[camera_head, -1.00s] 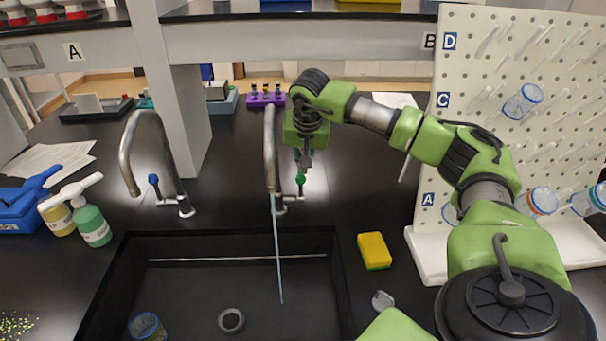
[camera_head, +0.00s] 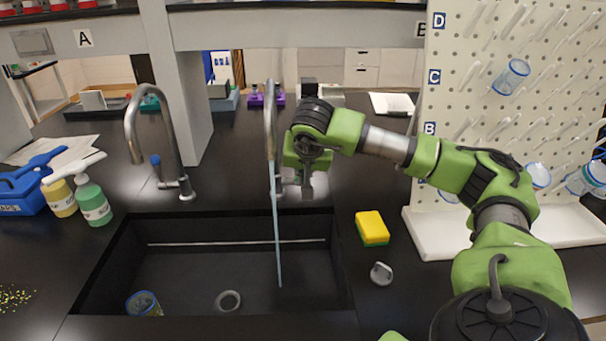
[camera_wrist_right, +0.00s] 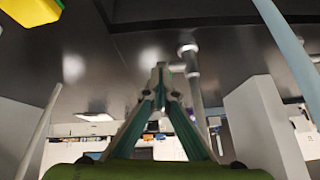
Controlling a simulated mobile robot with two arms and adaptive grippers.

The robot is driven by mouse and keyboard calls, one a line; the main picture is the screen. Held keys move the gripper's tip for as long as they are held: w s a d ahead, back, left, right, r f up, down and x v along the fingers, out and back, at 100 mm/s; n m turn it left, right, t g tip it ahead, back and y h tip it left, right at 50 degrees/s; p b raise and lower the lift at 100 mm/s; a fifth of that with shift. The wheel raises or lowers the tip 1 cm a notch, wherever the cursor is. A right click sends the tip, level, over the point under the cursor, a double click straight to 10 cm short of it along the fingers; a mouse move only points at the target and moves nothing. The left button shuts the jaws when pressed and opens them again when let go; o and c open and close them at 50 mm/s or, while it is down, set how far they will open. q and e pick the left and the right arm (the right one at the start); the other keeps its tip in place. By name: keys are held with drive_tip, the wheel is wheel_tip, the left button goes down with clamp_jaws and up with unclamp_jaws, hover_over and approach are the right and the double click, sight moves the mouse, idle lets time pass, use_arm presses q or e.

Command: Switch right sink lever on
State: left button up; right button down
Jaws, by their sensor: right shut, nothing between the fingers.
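The right sink tap (camera_head: 270,125) is a tall metal spout behind the sink. A thin pale-blue stream (camera_head: 277,235) runs from it into the basin, and it also shows in the wrist view (camera_wrist_right: 290,48). My right gripper (camera_head: 307,194) points down just right of this tap's base. It hides the green-tipped lever in the head view. In the wrist view the gripper's fingers (camera_wrist_right: 160,70) meet at their tips, shut and empty, close beside the tap's metal body (camera_wrist_right: 194,85). I cannot tell whether they touch the lever. My left gripper is out of view.
A yellow sponge (camera_head: 371,226) lies right of the sink. A white pegboard (camera_head: 455,110) rises at the right. Bottles (camera_head: 93,200) stand at the left.

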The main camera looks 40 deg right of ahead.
drive_tip(key=shift+s+a+f+b, duration=0.2)
drive_tip(key=shift+s+f+b, duration=0.2)
drive_tip(key=shift+f, duration=0.2)
drive_tip(key=shift+s+a+f+b, duration=0.25)
drive_tip(key=shift+f+b, duration=0.15)
drive_tip(key=shift+f, duration=0.2)
drive_tip(key=shift+r, duration=0.15)
drive_tip(key=s+a+r, duration=0.5)
drive_tip(key=s+r, duration=0.2)
drive_tip(key=shift+s+a+p, duration=0.2)
drive_tip(key=shift+s+p, duration=0.1)
drive_tip(key=shift+p, duration=0.05)
idle(0.4)
